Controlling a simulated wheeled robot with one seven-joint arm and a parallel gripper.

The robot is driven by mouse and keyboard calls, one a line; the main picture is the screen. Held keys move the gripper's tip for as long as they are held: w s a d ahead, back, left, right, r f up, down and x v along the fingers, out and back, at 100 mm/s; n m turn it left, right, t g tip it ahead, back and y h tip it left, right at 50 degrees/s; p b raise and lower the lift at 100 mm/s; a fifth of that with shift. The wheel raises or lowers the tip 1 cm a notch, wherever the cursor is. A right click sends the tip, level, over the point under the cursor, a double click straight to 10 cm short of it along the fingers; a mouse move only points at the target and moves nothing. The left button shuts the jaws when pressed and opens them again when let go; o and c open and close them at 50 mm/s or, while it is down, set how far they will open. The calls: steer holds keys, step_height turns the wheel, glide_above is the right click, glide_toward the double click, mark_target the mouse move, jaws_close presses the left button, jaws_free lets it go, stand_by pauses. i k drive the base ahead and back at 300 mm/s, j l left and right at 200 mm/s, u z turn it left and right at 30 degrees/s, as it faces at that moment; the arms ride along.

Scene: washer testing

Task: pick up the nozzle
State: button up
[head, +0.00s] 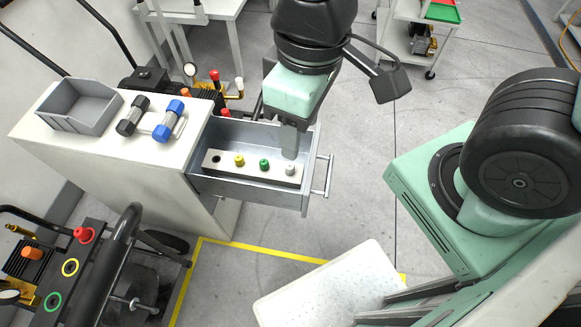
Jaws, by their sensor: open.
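A light holder strip (232,170) lies in the open drawer (312,196). A yellow nozzle (239,160), a green nozzle (264,165) and a whitish-grey nozzle (290,169) stand upright on it. A dark spot at the strip's left end looks like an empty hole. My gripper (289,153) points down into the drawer, just above or behind the whitish-grey nozzle at the strip's right end. It is open and holds nothing that I can see. The gap between its fingers, and whether they touch the nozzle, cannot be made out.
The drawer's walls and front handle (325,176) surround the strip closely. On the white cabinet top (100,139) are a grey bin (80,105) and black and blue fittings (168,122). Machines with coloured knobs stand behind and at lower left.

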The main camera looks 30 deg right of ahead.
mark_target(289, 167)
steer(key=u, duration=1.65)
steer(key=i+l, duration=0.1)
steer(key=l+z, duration=0.1)
steer(key=z, duration=0.35)
steer(key=l+z, duration=0.15)
steer(key=z, duration=0.35)
steer(key=l+z, duration=0.15)
steer(key=z, duration=0.3)
steer(key=k+j+u, duration=0.5)
steer(key=j+u, duration=0.25)
steer(key=l, duration=0.15)
